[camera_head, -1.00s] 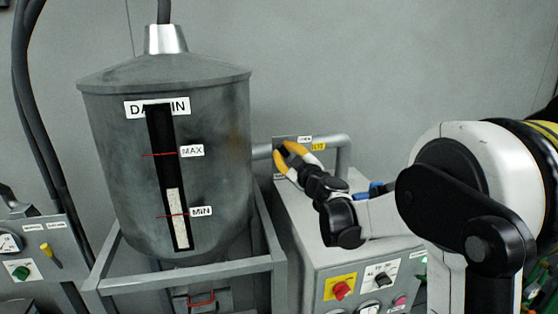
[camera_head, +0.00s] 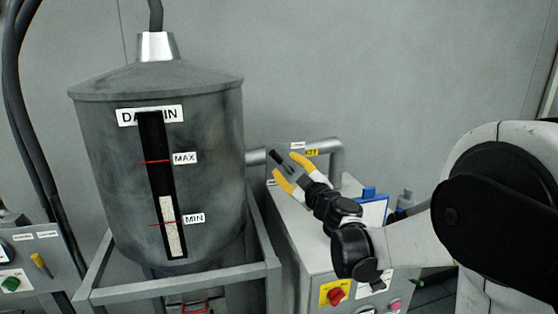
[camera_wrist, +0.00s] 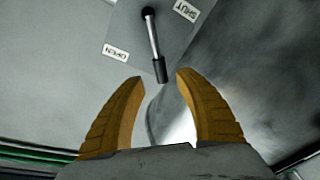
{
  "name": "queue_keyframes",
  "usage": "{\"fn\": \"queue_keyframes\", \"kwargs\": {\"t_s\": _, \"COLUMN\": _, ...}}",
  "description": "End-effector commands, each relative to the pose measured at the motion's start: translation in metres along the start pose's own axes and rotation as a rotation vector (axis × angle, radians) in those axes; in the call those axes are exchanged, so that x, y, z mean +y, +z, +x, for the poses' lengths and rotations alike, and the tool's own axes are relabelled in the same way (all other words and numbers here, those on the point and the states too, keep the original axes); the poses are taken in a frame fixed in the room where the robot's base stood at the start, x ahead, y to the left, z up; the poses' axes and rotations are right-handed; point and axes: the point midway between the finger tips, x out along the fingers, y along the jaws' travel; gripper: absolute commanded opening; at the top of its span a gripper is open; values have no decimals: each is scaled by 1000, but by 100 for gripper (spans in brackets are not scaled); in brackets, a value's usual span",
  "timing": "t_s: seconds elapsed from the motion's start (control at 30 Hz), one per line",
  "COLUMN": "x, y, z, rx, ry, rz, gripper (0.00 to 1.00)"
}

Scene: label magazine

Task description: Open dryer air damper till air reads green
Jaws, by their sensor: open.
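The damper lever (camera_wrist: 153,38), a metal rod with a black grip, runs from its pivot on a grey plate (camera_wrist: 122,24) toward my fingers in the wrist view. An OPEN label (camera_wrist: 115,52) is left of the lever and a SHUT label (camera_wrist: 186,11) is right of it. My gripper (camera_wrist: 160,77) is open, its yellow fingers on either side of the grip's end, which is near the fingertips; I cannot tell any contact. In the head view, my gripper (camera_head: 283,170) is at the pipe above the control box, near the dark lever (camera_head: 277,158). No air reading can be made out.
The grey hopper (camera_head: 215,130) with its level window stands left in a frame (camera_head: 180,288). A bent pipe (camera_head: 338,160) with a yellow HOT label (camera_head: 312,153) is behind my gripper. The control box (camera_head: 305,255) below carries a red knob (camera_head: 335,294) on yellow.

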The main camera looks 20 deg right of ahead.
Motion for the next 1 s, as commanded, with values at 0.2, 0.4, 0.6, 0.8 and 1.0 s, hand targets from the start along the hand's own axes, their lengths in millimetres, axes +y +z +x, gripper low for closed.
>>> {"fn": "queue_keyframes", "kwargs": {"t_s": 0.2, "x": 1, "y": 0, "z": -41, "rx": -1, "ry": 2, "rz": 2, "gripper": 41}}
{"fn": "queue_keyframes", "kwargs": {"t_s": 0.4, "x": 0, "y": 0, "z": -54, "rx": -1, "ry": 1, "rz": 1, "gripper": 41}}
{"fn": "queue_keyframes", "kwargs": {"t_s": 0.6, "x": 0, "y": 0, "z": -54, "rx": -1, "ry": 1, "rz": 1, "gripper": 41}}
{"fn": "queue_keyframes", "kwargs": {"t_s": 0.8, "x": 0, "y": 0, "z": -54, "rx": -1, "ry": 2, "rz": 2, "gripper": 41}}
{"fn": "queue_keyframes", "kwargs": {"t_s": 1.0, "x": 4, "y": 14, "z": -72, "rx": -58, "ry": 106, "rz": 61, "gripper": 41}}
